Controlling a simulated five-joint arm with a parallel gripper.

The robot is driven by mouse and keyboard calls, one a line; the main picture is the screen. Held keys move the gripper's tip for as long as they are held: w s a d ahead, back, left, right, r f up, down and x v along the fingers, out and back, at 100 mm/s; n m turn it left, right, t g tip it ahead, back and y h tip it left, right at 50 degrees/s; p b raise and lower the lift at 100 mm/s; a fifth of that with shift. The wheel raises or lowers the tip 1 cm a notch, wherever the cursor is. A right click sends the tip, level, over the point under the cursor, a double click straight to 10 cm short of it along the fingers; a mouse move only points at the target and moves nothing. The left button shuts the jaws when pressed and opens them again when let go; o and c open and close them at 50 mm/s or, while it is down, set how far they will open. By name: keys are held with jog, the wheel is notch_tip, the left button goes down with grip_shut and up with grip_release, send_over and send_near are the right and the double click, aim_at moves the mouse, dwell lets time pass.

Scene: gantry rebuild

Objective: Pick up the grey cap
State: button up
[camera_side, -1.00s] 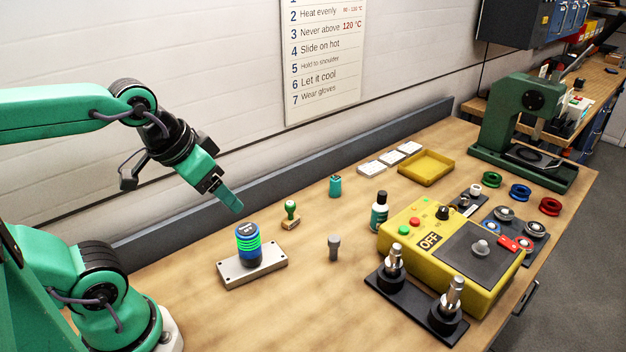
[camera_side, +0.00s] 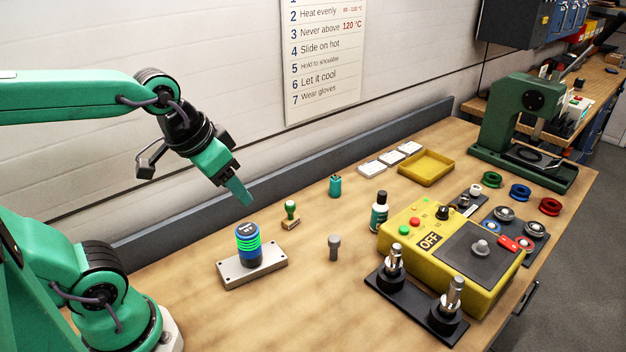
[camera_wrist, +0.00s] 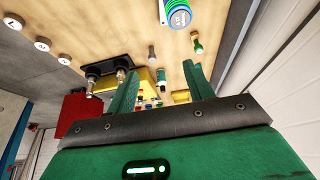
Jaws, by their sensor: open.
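A small upright grey piece with a wider round top (camera_side: 334,243), most likely the grey cap, stands alone on the bench in front of the yellow box. It also shows in the wrist view (camera_wrist: 151,51), up and slightly left of the space between my fingers. My gripper (camera_side: 243,196) is open and empty. In the side view it hangs above the bench at the left, close above the blue cylinder and clear of the grey piece. The wrist view shows both green fingers of my gripper (camera_wrist: 162,82) apart with nothing held between them.
A blue cylinder with green rings (camera_side: 248,246) stands on a metal plate (camera_side: 276,271). A green-handled stamp (camera_side: 291,212), teal canister (camera_side: 335,186) and dark bottle (camera_side: 379,212) stand nearby. The yellow box (camera_side: 470,255) and chrome posts (camera_side: 394,263) occupy the right. The front bench is clear.

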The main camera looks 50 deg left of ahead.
jog(key=w+d+f+m+g, duration=0.1)
jog(key=w+f, duration=0.1)
jog(key=w, duration=0.4)
jog(key=w+d+f+g, duration=0.1)
jog(key=w+f+g, duration=0.15)
jog(key=w, duration=0.35)
jog(key=g, duration=0.1)
send_over(334, 238)
jog(key=shift+m, duration=0.4)
jog(key=f, duration=1)
jog(key=shift+s, duration=0.35)
jog(key=shift+w+d+f+g, duration=0.1)
jog(key=shift+w+f+g, duration=0.2)
jog(key=shift+f, duration=0.2)
jog(key=shift+w+f, duration=0.1)
jog(key=shift+f, duration=3.8)
jog(key=c, duration=1.1)
jog(key=shift+o, duration=0.2)
jog(key=shift+r, duration=0.15)
